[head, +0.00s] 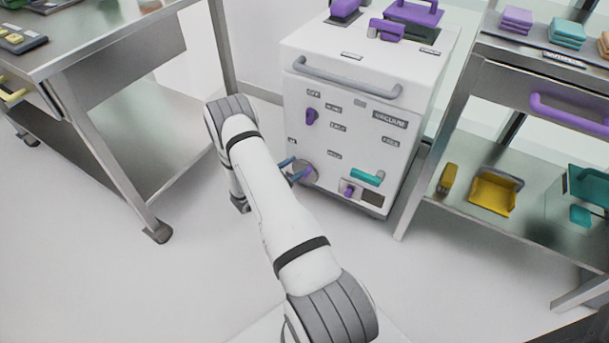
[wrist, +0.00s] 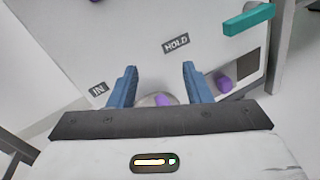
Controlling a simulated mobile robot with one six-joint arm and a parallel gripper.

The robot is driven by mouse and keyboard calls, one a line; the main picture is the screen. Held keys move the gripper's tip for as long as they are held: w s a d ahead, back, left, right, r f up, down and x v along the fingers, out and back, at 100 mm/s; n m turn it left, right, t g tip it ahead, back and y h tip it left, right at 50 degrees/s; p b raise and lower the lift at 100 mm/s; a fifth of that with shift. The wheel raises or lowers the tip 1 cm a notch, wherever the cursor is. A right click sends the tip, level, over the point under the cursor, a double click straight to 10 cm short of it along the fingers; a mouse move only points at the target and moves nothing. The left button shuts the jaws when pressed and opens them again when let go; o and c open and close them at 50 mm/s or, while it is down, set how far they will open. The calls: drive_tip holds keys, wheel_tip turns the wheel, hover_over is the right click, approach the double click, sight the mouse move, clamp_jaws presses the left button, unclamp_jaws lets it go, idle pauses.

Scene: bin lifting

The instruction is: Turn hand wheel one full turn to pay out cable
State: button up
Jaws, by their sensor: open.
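A white cabinet (head: 345,110) stands ahead with labelled controls on its front. Low on that front is a round grey hand wheel (head: 307,178) with a purple knob. My gripper (head: 294,168) is at the wheel, its blue fingers open. In the wrist view the fingers (wrist: 159,72) are spread left and right. The purple knob (wrist: 164,99) shows in the gap between them, and only a grey part of the wheel shows, the rest hidden by my gripper body. Whether a finger touches the knob or wheel is unclear. No cable is visible.
A teal lever (head: 367,177) and a small purple knob (head: 349,190) sit right of the wheel. Another purple knob (head: 311,117) is above. A metal table (head: 120,45) stands left and a shelf unit (head: 470,205) stands right. Floor between is clear.

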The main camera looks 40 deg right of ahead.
sight(303, 177)
wheel_tip(303, 177, down, 11)
drive_tip(key=n+t, duration=0.5)
drive_tip(key=shift+y, duration=0.4)
drive_tip(key=x, duration=0.2)
drive_tip(key=b+x, duration=0.1)
drive_tip(key=x, duration=0.3)
drive_tip(key=shift+w+d+f+b, duration=0.2)
drive_tip(key=shift+w+d+b, duration=0.05)
drive_tip(key=shift+w+b, duration=0.2)
drive_tip(key=shift+c, duration=0.2)
drive_tip(key=c, duration=0.9)
drive_tip(key=shift+d, duration=0.1)
clamp_jaws()
drive_tip(key=shift+w, duration=0.1)
